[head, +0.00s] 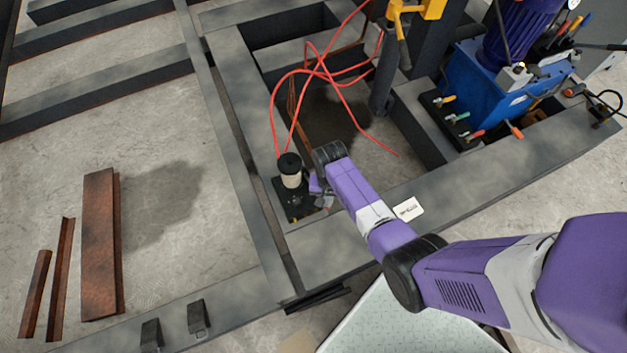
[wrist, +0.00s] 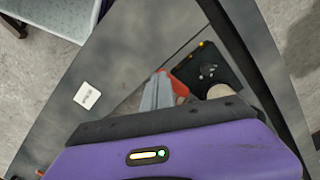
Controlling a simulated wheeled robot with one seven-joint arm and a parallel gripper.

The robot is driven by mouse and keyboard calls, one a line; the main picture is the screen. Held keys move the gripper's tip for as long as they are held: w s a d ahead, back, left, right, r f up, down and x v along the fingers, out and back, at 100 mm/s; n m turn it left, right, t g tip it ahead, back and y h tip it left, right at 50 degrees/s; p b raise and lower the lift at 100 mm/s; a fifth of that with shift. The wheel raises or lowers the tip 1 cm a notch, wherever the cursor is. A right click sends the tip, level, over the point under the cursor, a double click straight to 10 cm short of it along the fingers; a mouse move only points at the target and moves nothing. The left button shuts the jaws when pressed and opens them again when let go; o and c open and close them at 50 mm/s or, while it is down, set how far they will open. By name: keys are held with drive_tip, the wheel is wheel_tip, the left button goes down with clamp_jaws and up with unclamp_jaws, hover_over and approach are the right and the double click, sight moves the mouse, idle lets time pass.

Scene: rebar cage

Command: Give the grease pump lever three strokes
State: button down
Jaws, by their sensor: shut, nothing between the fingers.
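The grease pump (head: 291,175) stands on the steel frame, with a pale reservoir, a black cap and a black base plate (head: 293,207). In the wrist view the base plate (wrist: 215,68) shows, and the pale reservoir (wrist: 219,91) is partly hidden behind my gripper housing. My gripper (head: 319,190) is just right of the pump, low over the frame. In the wrist view its grey fingers (wrist: 156,88) are shut and empty. A red part (wrist: 185,72), perhaps the lever, lies beside the fingers. I cannot tell whether they touch. The rest of the lever is hidden.
Red hoses (head: 275,115) loop up from behind the pump. A white label (head: 408,209) lies on the frame beam to the right. A blue power unit (head: 497,90) stands at the upper right. Rusty steel pieces (head: 98,245) lie on the left floor.

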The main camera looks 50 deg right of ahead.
drive_tip(key=shift+s+a+f, duration=0.1)
drive_tip(key=shift+s+f, duration=0.15)
drive_tip(key=shift+f, duration=0.3)
drive_tip(key=shift+s+a+f+b, duration=0.15)
drive_tip(key=shift+s+f+b, duration=0.2)
drive_tip(key=shift+f, duration=0.15)
drive_tip(key=shift+s+a+f, duration=0.15)
drive_tip(key=shift+s+f, duration=0.15)
drive_tip(key=shift+f, duration=0.35)
drive_tip(key=shift+s+a+f+b, duration=0.1)
drive_tip(key=shift+s+f+b, duration=0.15)
drive_tip(key=shift+f+b, duration=0.3)
drive_tip(key=shift+f, duration=0.15)
